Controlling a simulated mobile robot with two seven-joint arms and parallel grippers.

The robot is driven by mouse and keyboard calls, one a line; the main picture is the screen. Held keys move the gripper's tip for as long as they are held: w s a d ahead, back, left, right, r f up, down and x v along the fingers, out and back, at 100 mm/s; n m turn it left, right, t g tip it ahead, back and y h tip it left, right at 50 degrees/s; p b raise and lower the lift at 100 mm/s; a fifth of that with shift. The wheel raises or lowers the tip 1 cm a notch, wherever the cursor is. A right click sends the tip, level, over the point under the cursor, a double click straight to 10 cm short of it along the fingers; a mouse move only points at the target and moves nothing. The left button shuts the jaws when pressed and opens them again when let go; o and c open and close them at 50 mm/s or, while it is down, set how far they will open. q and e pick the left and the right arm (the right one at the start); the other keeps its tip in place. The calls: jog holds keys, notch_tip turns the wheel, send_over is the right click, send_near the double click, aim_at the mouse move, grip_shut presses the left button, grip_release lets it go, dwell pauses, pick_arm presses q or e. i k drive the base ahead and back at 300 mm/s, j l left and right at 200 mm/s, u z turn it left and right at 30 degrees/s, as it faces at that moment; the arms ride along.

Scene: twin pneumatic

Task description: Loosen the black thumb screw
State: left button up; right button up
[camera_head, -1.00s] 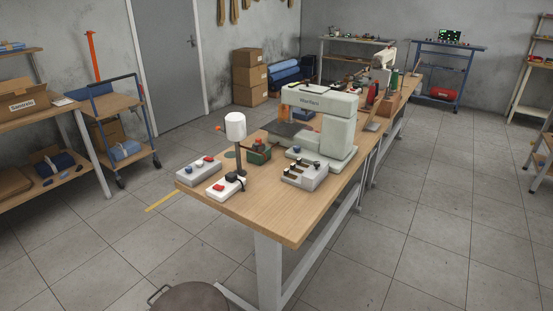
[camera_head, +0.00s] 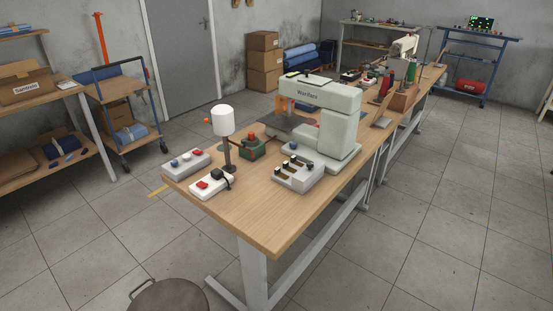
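A pale sewing-machine-like press (camera_head: 338,128) stands on the wooden workbench (camera_head: 248,218). In front of it is a light grey block (camera_head: 300,177) with dark slots and several small black knobs (camera_head: 293,160). I cannot tell whether one of these knobs is the black thumb screw; at this size no thumb screw can be made out for sure. A green block (camera_head: 253,149) with a red-orange top sits left of the press. Neither of my grippers is in view.
A white-topped post (camera_head: 223,121), a grey box with buttons (camera_head: 187,161) and a white switch box (camera_head: 211,185) stand near the bench's left end. A round brown thing (camera_head: 170,297) is at the bottom edge. A blue cart (camera_head: 121,112) stands left. Floor right of the bench is clear.

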aim_at(310, 164)
jog(key=i+l+u, duration=0.15)
jog(key=l+u, duration=0.15)
jog(key=u, duration=0.15)
jog(key=i+l+u, duration=0.15)
jog(key=l+u, duration=0.3)
